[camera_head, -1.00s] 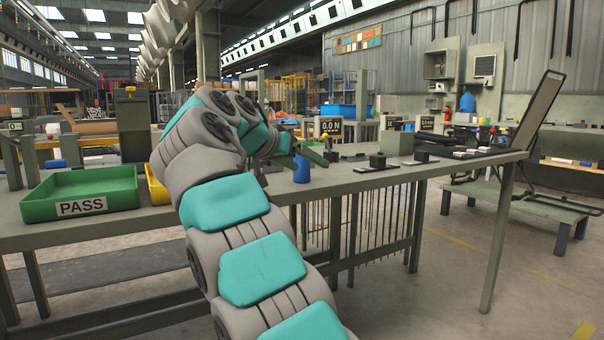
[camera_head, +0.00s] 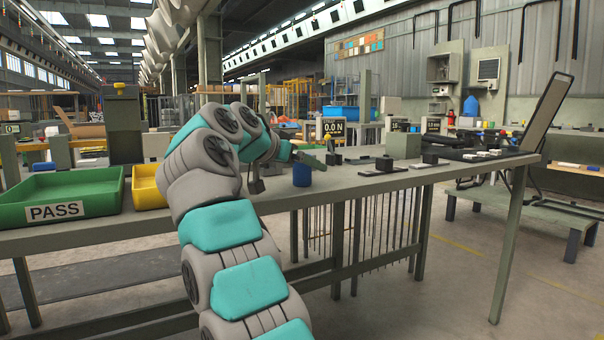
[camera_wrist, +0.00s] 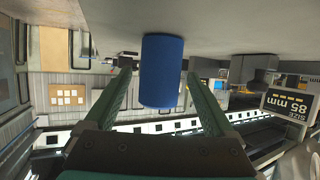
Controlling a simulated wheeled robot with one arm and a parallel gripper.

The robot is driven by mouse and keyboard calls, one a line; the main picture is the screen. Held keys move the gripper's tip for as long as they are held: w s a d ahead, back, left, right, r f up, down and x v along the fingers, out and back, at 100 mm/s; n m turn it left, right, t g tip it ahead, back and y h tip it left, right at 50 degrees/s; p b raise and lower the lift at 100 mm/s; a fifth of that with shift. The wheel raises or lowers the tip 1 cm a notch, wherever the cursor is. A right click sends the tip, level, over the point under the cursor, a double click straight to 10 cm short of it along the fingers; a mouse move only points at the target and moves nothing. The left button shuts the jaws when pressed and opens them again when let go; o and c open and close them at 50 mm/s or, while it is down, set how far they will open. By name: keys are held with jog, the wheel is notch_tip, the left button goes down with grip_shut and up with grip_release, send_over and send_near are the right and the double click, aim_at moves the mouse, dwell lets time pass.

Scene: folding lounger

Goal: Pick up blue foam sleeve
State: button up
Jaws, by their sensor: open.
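The blue foam sleeve (camera_head: 302,175) is a short blue cylinder standing upright on the grey workbench (camera_head: 370,184), near its front edge. In the wrist view, which is upside down, the sleeve (camera_wrist: 161,72) shows between the two green fingers of my gripper (camera_wrist: 157,78). The fingers are spread, with a visible gap on each side of the sleeve. How deep the sleeve lies between them is hard to tell.
A green tray marked PASS (camera_head: 56,211) and a yellow tray (camera_head: 147,187) stand on the bench to the left. Small dark blocks (camera_head: 384,163) on flat plates and a grey-green box (camera_head: 403,146) stand right of the sleeve. A folding lounger (camera_head: 548,110) is at the far right.

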jog(key=x, duration=0.2)
jog(key=shift+w+d, duration=0.2)
grip_shut()
dwell(0.5)
